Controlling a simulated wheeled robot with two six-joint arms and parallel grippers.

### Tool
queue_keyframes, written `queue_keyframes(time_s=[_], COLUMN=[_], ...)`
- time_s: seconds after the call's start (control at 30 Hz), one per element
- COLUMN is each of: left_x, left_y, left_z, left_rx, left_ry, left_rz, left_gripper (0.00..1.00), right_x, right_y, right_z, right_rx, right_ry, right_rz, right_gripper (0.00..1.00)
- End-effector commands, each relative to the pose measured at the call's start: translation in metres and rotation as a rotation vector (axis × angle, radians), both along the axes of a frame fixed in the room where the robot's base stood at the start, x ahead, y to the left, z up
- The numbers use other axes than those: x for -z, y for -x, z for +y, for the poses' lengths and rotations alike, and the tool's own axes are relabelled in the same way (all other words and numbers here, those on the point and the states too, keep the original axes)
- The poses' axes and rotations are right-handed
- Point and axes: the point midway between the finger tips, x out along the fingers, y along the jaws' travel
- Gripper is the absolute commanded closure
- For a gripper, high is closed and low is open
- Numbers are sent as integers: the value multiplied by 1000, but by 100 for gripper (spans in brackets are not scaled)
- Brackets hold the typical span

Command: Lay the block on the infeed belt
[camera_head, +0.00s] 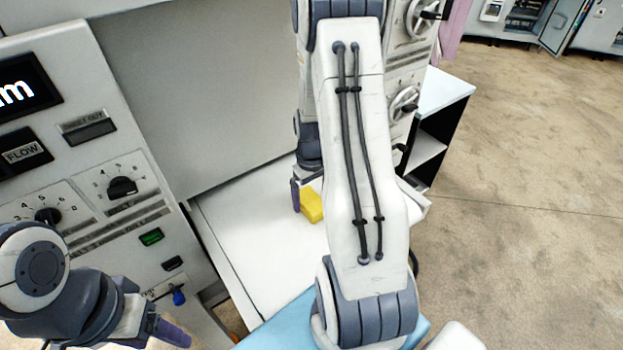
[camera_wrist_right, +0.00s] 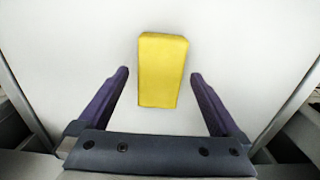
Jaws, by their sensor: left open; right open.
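The yellow block (camera_head: 312,205) lies on the white belt surface (camera_head: 245,232) in the head view, partly hidden behind my right arm. In the right wrist view the block (camera_wrist_right: 162,70) lies on the white surface, beyond and between the two fingers. My right gripper (camera_wrist_right: 160,98) is open and empty, with a gap on both sides of the block; in the head view one of its fingers (camera_head: 296,195) shows just left of the block. My left gripper (camera_head: 172,332) is at the lower left of the head view, away from the block, and holds nothing that I can see.
A control panel (camera_head: 100,160) with knobs and buttons stands at the left. A grey machine panel (camera_head: 195,90) rises behind the belt. Handwheels (camera_head: 404,102) are at the back right, near a shelf unit (camera_head: 440,110). Open floor (camera_head: 530,180) lies to the right.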

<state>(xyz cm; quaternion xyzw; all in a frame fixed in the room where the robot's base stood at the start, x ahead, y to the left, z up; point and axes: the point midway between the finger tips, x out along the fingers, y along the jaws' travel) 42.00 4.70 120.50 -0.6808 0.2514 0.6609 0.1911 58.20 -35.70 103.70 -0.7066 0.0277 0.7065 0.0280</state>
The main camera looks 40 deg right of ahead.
Motion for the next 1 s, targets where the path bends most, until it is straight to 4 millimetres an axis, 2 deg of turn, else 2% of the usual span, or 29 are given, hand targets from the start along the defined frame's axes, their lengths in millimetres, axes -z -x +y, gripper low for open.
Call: queue_keyframes(time_s=[0.2,0.4,0.6,0.77,0.87,0.97,1.0], left_x=[14,20,22,22,22,22,22], left_y=[0,0,0,0,0,0,0], left_z=[0,0,0,0,0,0,0], left_rx=[-2,-4,-4,-4,-4,-4,-4], left_ry=[-1,-1,-1,0,0,0,0], left_rz=[1,1,1,0,0,0,0], left_gripper=[34,34,34,34,34,34,34], right_x=[-45,-81,-98,-100,-103,-111,-116], right_y=[-2,-1,0,0,-3,-7,-7], right_z=[-1,-1,0,1,15,56,79], right_rx=[0,0,0,-1,-26,-95,-134], right_ry=[5,3,1,0,-1,-4,-6], right_rz=[-9,-5,-1,0,-2,-11,-17], right_gripper=[0,0,0,0,0,0,0])
